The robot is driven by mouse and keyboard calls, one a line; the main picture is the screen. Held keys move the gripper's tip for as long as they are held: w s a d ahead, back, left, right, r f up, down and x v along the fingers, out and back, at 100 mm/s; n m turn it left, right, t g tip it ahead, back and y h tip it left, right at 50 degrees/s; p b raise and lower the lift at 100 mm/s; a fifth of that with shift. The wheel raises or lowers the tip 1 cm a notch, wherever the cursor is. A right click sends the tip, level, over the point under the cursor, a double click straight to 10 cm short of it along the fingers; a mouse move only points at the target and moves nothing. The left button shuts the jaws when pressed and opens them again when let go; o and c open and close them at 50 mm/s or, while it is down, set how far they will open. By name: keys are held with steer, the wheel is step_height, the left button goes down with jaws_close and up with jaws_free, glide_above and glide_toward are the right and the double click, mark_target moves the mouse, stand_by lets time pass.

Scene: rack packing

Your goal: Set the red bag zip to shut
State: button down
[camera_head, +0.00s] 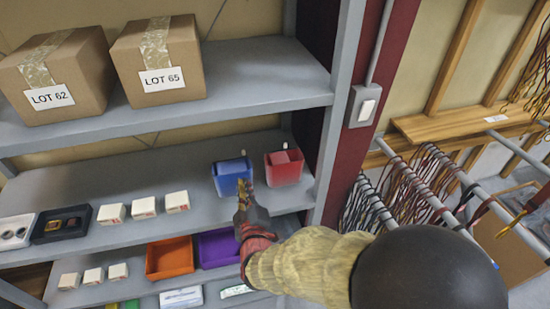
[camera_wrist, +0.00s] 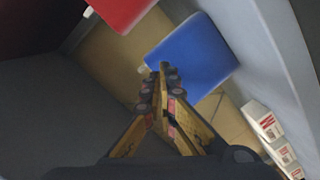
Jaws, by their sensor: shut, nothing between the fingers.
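The red bag (camera_head: 284,168) is a box-like red pouch at the right end of the middle shelf. A small pale tab (camera_head: 285,146) shows at its back edge; I cannot tell how its zip stands. In the wrist view part of the red bag (camera_wrist: 120,10) shows at the top edge, cut off by the frame. My gripper (camera_head: 243,187) is shut and empty, in front of the blue bag (camera_head: 232,174) and left of the red bag. In the wrist view my gripper (camera_wrist: 164,72) overlaps the edge of the blue bag (camera_wrist: 195,52); contact cannot be told.
Small white boxes (camera_head: 144,207) and a black tray (camera_head: 62,224) stand left on the same shelf. Orange (camera_head: 169,258) and purple (camera_head: 218,248) bins sit below. The shelf above holds two cartons (camera_head: 158,60). A grey post (camera_head: 335,120) rises right of the red bag.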

mark_target(285, 146)
steer(key=w+d+r+n+t+h+b, duration=0.1)
steer(key=w+d+r+n+h+b, duration=0.2)
steer(key=w+d, duration=0.5)
steer(key=w+n+b, duration=0.1)
steer(key=w+n, duration=0.1)
steer(key=w, duration=0.2)
steer(key=shift+d+n+t, duration=0.15)
steer(key=shift+n+t, duration=0.15)
steer(key=shift+w, duration=0.1)
steer(key=d, duration=0.2)
steer(key=w+d, duration=0.1)
steer(key=d, duration=0.1)
stand_by(0.4)
steer(key=shift+a, duration=0.15)
